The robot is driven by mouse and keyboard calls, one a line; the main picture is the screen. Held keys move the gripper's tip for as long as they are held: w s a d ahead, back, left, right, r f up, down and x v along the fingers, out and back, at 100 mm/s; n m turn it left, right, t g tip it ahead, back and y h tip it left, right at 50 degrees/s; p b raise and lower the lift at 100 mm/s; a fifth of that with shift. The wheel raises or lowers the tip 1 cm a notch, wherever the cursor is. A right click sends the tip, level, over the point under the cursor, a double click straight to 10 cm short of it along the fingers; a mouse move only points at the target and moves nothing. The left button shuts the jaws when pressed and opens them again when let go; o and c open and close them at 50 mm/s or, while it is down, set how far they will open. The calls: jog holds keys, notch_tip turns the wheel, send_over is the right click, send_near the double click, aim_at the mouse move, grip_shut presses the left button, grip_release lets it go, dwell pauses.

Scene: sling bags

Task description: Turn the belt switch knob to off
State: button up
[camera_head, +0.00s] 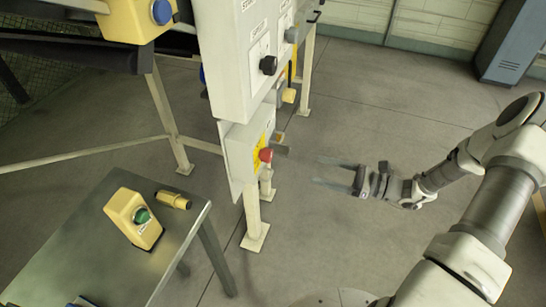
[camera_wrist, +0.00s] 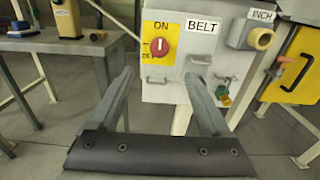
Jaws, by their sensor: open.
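The belt switch knob (camera_wrist: 160,46) is red with a white mark that looks upright. It sits on a yellow plate (camera_wrist: 172,30) reading ON at the top, beside a BELT label; smaller lettering at the plate's left is partly hidden. In the head view the red knob (camera_head: 265,155) sticks out from the right side of the lower box. My gripper (camera_head: 320,172) is open and empty, to the right of the knob and apart from it, pointing at it. In the wrist view my gripper (camera_wrist: 159,75) has its fingers spread below and either side of the knob.
An INCH button box (camera_wrist: 250,38) and a yellow panel (camera_wrist: 295,70) are right of the knob. A metal table (camera_head: 85,235) with a green-button box (camera_head: 133,218) stands left. Floor around my gripper is clear.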

aim_at(271, 157)
jog(key=x, duration=1.4)
jog(key=shift+a, duration=0.25)
grip_shut()
